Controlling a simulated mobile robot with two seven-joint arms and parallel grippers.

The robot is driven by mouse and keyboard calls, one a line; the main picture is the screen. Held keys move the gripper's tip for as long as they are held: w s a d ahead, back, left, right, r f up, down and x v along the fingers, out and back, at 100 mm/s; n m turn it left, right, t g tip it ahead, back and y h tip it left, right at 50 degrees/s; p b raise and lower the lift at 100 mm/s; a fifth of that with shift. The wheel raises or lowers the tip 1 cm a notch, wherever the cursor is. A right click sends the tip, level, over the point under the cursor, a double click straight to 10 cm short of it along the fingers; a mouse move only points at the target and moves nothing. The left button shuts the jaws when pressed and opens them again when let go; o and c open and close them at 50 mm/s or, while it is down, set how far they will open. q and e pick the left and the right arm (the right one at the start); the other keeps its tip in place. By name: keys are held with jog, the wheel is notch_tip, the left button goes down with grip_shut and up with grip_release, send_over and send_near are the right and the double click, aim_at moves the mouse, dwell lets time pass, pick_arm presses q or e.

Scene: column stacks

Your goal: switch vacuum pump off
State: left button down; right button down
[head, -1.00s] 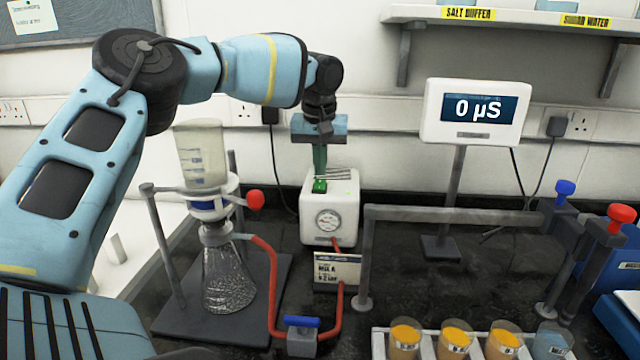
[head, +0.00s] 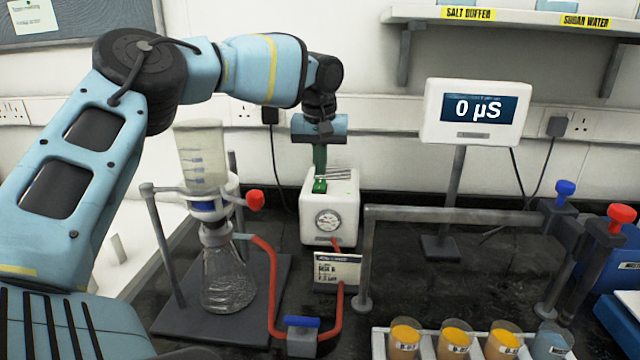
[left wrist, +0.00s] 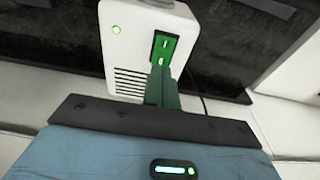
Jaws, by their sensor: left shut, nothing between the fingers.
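The vacuum pump (head: 328,212) is a white box with a round gauge on its front, standing at the back of the bench. It also shows in the left wrist view (left wrist: 130,50). A green rocker switch (left wrist: 166,49) sits on its top, with a small lit green light beside it. My left gripper (head: 319,180) is shut and empty, pointing down with its fingertips at the switch. In the left wrist view its fingers (left wrist: 160,80) overlap the near end of the switch. I cannot tell whether they touch it. My right gripper is not in view.
A filter flask (head: 228,275) with a funnel (head: 203,155) stands on a stand left of the pump. A red hose (head: 272,290) joins flask, blue-handled valve (head: 302,325) and pump. A metal rail (head: 450,214) and display post (head: 452,200) stand to the right.

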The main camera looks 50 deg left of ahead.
aim_at(320, 181)
pick_arm(q)
jog(key=shift+f, duration=0.3)
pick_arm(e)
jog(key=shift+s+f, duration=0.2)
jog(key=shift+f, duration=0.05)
